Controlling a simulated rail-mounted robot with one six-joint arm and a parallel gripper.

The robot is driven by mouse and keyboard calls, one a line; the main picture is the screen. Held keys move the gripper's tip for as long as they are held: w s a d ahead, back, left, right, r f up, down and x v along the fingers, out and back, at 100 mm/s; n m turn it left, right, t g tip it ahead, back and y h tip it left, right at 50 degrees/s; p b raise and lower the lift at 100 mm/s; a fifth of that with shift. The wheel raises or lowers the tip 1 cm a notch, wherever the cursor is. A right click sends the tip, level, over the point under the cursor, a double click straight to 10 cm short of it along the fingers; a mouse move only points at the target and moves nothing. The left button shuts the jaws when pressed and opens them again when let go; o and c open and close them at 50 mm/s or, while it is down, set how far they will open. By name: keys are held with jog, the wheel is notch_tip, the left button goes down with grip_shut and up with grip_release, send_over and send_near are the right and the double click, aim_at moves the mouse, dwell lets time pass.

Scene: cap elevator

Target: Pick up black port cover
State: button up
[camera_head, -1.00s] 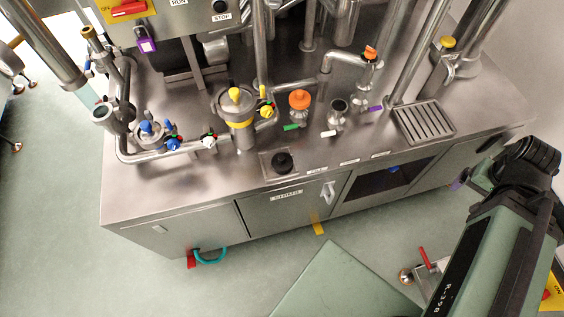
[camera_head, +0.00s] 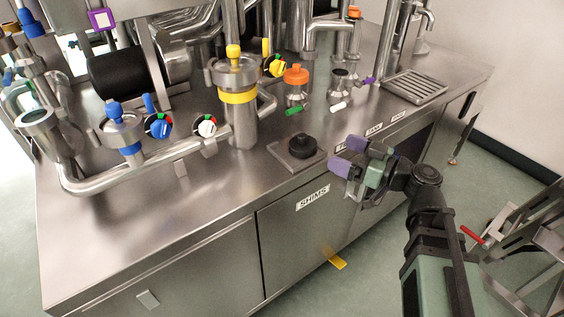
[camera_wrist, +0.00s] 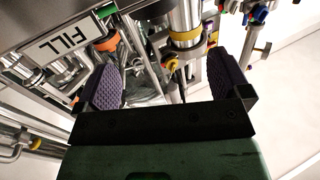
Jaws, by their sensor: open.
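The black port cover (camera_head: 303,146) is a round black knob on a square metal plate at the front edge of the steel counter, above the SHIMS door. My gripper (camera_head: 350,157) has purple finger pads and hangs just right of the cover, near the counter's front edge, apart from it. In the wrist view my gripper (camera_wrist: 166,84) is open with nothing held between its pads. I cannot tell for certain whether the cover shows in the wrist view; a dark shape sits at its top edge.
Behind the cover stand a yellow-banded cylinder (camera_head: 238,110), an orange-capped port (camera_head: 296,84) and an open metal port (camera_head: 341,84). Blue and white valves (camera_head: 158,126) are to the left. A slotted drain tray (camera_head: 415,86) lies to the right. The counter's front left is bare.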

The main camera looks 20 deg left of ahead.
aim_at(307, 138)
jog(key=shift+n, duration=0.4)
jog(key=x, duration=1)
jog(key=shift+w+a+f, duration=0.15)
jog(key=shift+w+a, duration=0.1)
jog(key=shift+w, duration=0.15)
jog(key=c, duration=0.9)
